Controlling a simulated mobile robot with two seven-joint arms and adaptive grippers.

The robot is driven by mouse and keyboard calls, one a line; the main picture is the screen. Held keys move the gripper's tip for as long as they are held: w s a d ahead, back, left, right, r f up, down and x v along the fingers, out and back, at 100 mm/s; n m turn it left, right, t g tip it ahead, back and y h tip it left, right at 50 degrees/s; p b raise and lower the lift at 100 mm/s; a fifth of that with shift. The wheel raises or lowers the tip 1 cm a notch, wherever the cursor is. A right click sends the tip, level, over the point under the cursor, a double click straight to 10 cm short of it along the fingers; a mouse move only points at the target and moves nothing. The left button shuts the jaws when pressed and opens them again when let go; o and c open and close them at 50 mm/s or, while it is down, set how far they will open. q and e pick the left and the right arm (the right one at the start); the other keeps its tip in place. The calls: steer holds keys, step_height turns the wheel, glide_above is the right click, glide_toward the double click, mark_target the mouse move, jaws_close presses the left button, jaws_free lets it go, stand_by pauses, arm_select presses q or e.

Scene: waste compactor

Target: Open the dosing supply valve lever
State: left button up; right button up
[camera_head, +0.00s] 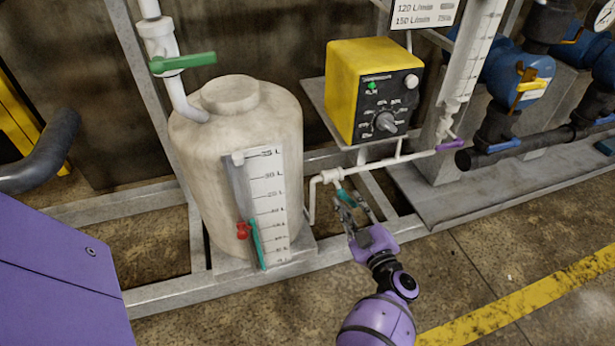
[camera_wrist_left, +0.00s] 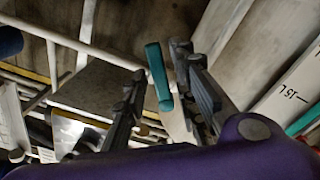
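A teal valve lever (camera_head: 343,190) sits on the thin white pipe between the tank and the dosing pump; I take it to be the dosing supply valve lever. My left gripper (camera_head: 352,207) is at this lever, its fingers pointing up toward the pipe. In the left wrist view the teal lever (camera_wrist_left: 158,75) shows between the spread fingers, closer to the right-hand one. The gripper is open; I cannot tell whether a finger touches the lever. The fingers partly hide the valve in the head view. My right gripper is not in view.
The white tank (camera_head: 190,150) with its level scale (camera_head: 268,200) stands left of the gripper. The yellow dosing pump (camera_head: 350,90) sits above on a shelf. Other levers are green (camera_head: 183,62), teal on the tank (camera_head: 257,243) and purple (camera_head: 450,146). The metal frame rail (camera_head: 330,262) runs below.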

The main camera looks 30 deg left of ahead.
arm_select(q)
steer(key=shift+d+r, duration=0.1)
steer(key=shift+r, duration=0.05)
steer(key=v, duration=0.7)
steer(key=shift+d, duration=0.1)
